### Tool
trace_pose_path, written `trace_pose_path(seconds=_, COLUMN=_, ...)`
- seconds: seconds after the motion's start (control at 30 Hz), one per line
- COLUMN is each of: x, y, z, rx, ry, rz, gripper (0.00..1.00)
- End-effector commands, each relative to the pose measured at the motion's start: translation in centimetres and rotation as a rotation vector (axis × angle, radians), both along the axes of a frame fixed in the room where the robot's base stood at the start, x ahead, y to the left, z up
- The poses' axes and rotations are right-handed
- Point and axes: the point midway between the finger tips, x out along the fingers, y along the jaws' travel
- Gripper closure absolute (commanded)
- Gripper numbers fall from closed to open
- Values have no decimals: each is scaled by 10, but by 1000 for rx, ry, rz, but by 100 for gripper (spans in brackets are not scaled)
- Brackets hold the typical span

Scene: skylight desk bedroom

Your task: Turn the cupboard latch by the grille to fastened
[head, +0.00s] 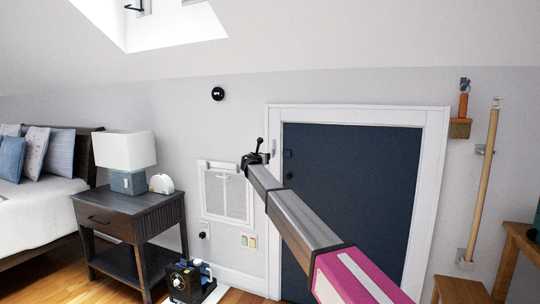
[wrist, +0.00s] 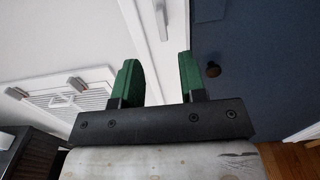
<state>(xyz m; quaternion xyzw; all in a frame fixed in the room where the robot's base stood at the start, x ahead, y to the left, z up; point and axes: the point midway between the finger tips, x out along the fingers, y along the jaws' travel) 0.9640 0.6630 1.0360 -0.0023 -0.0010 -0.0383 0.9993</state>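The navy cupboard door (head: 350,195) stands in a white frame, right of the white grille (head: 227,193); the grille also shows at the left of the wrist view (wrist: 92,98). A small grey bar, which looks like the latch (wrist: 160,20), sits on the white frame beside the door in the wrist view, lying along the frame. In the head view the latch (head: 275,148) is small and pale. My gripper (wrist: 156,60) is open, its green fingers apart with nothing between them. The latch shows beyond the fingertips, apart from them. In the head view my gripper's fingers cannot be made out clearly.
A dark round knob (wrist: 212,70) sticks out of the door near the right finger. Grey clips (wrist: 76,84) sit at the grille's edge. A nightstand (head: 130,215) with a lamp stands left. A dark machine (head: 188,281) stands on the floor below the grille.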

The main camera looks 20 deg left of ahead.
Motion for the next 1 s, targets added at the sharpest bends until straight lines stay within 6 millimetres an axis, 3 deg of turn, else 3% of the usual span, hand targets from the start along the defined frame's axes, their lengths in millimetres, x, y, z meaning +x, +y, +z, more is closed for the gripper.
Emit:
trace_pose_path(seconds=0.17, x=20, y=-2, z=0, rx=2, ry=1, rz=-2, gripper=62)
trace_pose_path(seconds=0.6, x=93, y=-7, z=0, rx=4, ry=2, rz=-2, gripper=62)
trace_pose_path(seconds=1.0, x=104, y=-10, z=-1, rx=5, ry=2, rz=-1, gripper=62)
